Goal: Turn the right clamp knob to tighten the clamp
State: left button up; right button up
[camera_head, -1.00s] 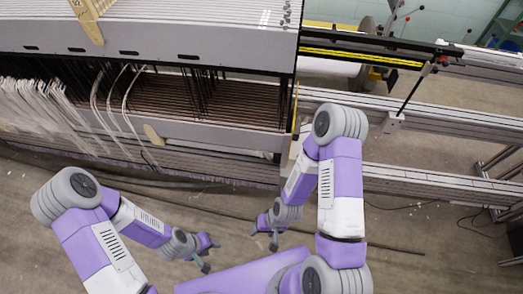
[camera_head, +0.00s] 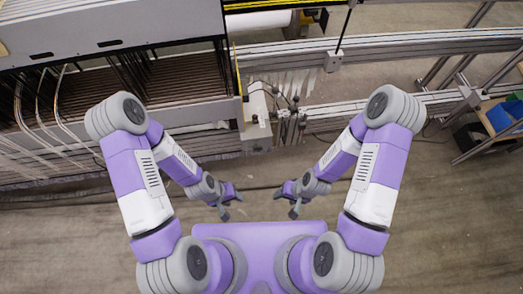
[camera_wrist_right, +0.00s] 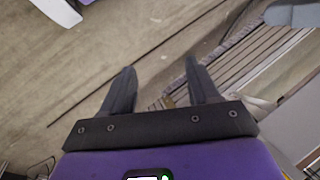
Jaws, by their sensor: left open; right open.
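A small clamp-like assembly (camera_head: 290,118) with dark knobs sits on the metal frame, just right of the loom's end, in the head view. It is too small to tell which knob is the right clamp knob or how far it is turned. My left gripper (camera_head: 231,204) is open and empty, below and left of the assembly. My right gripper (camera_head: 286,203) is open and empty, below the assembly and well apart from it. In the right wrist view my right gripper (camera_wrist_right: 160,68) has its two dark fingers spread with nothing between them.
The loom body (camera_head: 110,32) with its pale warp threads fills the upper left. Metal rails (camera_head: 420,45) run along the right. A shelf with a blue bin (camera_head: 499,117) stands at the far right. The concrete floor before the frame is clear.

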aim_at(257, 147)
jog(key=k, duration=1.3)
jog(key=u, duration=0.8)
jog(key=i, duration=1.85)
jog(key=z, duration=0.7)
